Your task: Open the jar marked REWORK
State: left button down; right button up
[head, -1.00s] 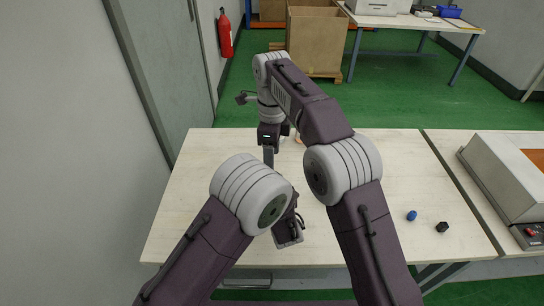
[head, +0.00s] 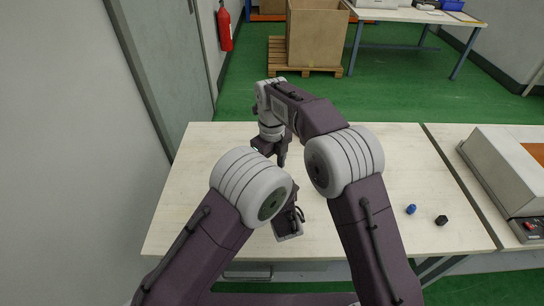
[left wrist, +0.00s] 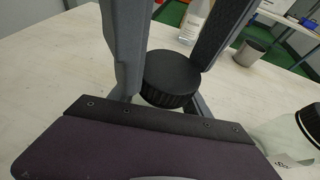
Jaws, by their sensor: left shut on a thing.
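In the left wrist view a black ribbed lid (left wrist: 172,78) sits between the two grey fingers of my left gripper (left wrist: 168,62), which is shut on it. What is under the lid is hidden. REWORK cannot be read anywhere. In the head view my left gripper (head: 288,226) shows partly behind my left elbow, low over the table. My right gripper (head: 281,157) hangs over the table's far half; its fingers are too small to judge.
The pale table (head: 210,165) is clear at its left. A blue object (head: 411,209) and a black object (head: 441,220) lie at right, near a grey machine (head: 510,170). The left wrist view shows a clear bottle (left wrist: 194,22) and a grey cup (left wrist: 248,53).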

jog(key=shift+f, duration=0.25)
jog(key=c, duration=1.1)
jog(key=o, duration=1.4)
jog(key=shift+r, duration=2.3)
jog(key=c, duration=0.3)
notch_tip(320, 180, up, 3)
jog(key=shift+r, duration=0.2)
notch_tip(320, 180, down, 8)
